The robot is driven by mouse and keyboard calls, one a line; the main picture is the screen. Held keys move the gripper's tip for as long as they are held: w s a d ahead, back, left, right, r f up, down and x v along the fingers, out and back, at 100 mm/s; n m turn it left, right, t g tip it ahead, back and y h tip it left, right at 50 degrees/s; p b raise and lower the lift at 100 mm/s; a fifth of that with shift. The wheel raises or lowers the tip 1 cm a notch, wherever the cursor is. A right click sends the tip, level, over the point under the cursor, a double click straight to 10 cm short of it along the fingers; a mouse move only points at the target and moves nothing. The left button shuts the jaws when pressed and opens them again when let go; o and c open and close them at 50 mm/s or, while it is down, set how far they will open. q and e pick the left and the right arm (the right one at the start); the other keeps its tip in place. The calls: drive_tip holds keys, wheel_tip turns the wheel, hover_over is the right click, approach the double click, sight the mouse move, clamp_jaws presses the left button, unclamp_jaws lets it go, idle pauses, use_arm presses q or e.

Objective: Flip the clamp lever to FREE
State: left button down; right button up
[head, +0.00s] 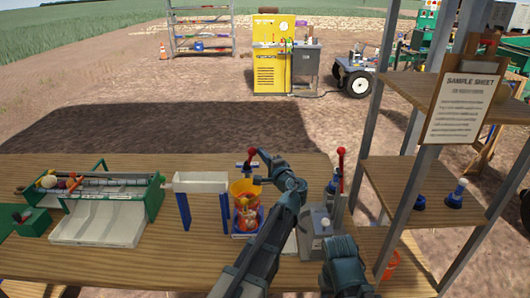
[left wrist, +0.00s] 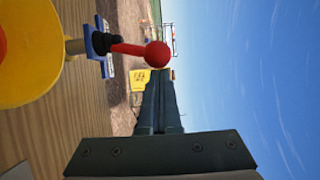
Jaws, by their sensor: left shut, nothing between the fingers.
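The clamp lever (head: 249,160) has a red arm and a red ball on a blue clamp, above the yellow and orange container. In the left wrist view the red lever (left wrist: 130,49) runs from a black pivot on the blue clamp (left wrist: 98,42) to its ball, across the picture. My left gripper (head: 261,158) is shut and empty, close beside the lever. In the left wrist view its fingertips (left wrist: 164,76) are next to the ball; I cannot tell whether they touch. My right gripper's fingers are not in view.
The container (head: 244,189) stands below the clamp. A white trough (head: 200,182) on blue legs and a green-framed machine (head: 155,196) stand to the left. A second red-balled lever (head: 341,154) and a grey box (head: 316,222) are to the right. The wooden table (head: 130,270) is clear in front.

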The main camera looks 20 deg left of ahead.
sight(251, 149)
use_arm(q)
drive_tip(key=a+r+n+p, duration=0.1)
drive_tip(key=p, duration=0.1)
drive_tip(key=a+r+n+h+p, duration=0.1)
drive_tip(key=n+p, duration=0.1)
drive_tip(key=shift+s+a+g, duration=0.25)
drive_tip(key=shift+s+g, duration=0.15)
drive_tip(key=shift+s+a+r+n+h+p, duration=0.2)
drive_tip(key=shift+a+n+h+p, duration=0.2)
drive_tip(key=shift+a+n+p, duration=0.25)
drive_tip(key=shift+s+a+f+n+g+p, duration=0.1)
drive_tip(key=shift+a+n+g+p, duration=0.2)
drive_tip(key=shift+a+n+p, duration=0.1)
drive_tip(key=shift+s+a+f+h, duration=0.1)
drive_tip(key=shift+a+h, duration=0.2)
drive_tip(key=shift+a, duration=0.2)
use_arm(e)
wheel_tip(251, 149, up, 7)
use_arm(q)
drive_tip(key=shift+a, duration=0.1)
drive_tip(key=shift+s, duration=0.15)
